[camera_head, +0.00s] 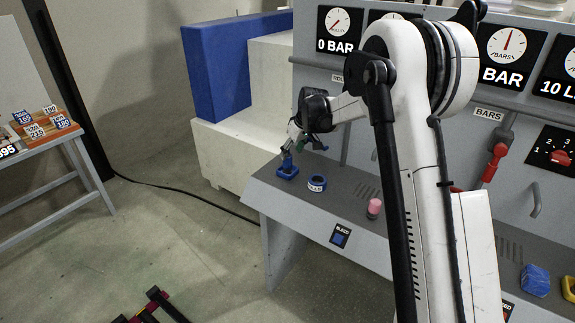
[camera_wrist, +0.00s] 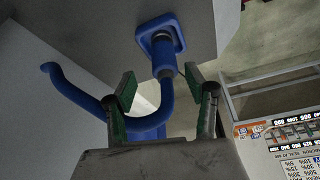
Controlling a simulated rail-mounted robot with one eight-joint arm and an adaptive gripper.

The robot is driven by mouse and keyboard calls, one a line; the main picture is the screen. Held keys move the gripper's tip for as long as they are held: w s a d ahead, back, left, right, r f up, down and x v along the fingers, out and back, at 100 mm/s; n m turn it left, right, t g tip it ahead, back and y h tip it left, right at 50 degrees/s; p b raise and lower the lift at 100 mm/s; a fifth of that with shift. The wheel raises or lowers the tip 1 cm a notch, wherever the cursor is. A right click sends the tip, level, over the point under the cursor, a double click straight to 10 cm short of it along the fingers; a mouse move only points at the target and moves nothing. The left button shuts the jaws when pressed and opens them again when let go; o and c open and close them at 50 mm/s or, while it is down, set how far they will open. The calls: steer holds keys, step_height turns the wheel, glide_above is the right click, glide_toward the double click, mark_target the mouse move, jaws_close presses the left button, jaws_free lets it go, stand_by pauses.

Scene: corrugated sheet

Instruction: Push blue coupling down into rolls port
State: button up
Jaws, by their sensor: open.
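The blue coupling (camera_wrist: 163,62) is a short blue cylinder on a curved blue hose (camera_wrist: 75,90) in the wrist view. Its end meets the square blue port (camera_wrist: 172,29) on the grey console; how deep it sits I cannot tell. In the head view the coupling (camera_head: 287,158) stands over the blue port (camera_head: 286,173) at the console's left end. My gripper (camera_wrist: 158,82) is open, its two green-padded fingers apart on either side of the hose just behind the coupling. In the head view my gripper (camera_head: 293,140) is just above the coupling, small and partly hidden.
A blue-and-white ring (camera_head: 317,184) lies right of the port. A white block with a blue block (camera_head: 235,62) stands behind. A table with number cards (camera_head: 38,130) is at left.

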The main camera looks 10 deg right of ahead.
mark_target(289, 156)
steer(key=x, duration=0.5)
steer(key=shift+s+a+r, duration=0.1)
steer(key=shift+a, duration=0.2)
jaws_close()
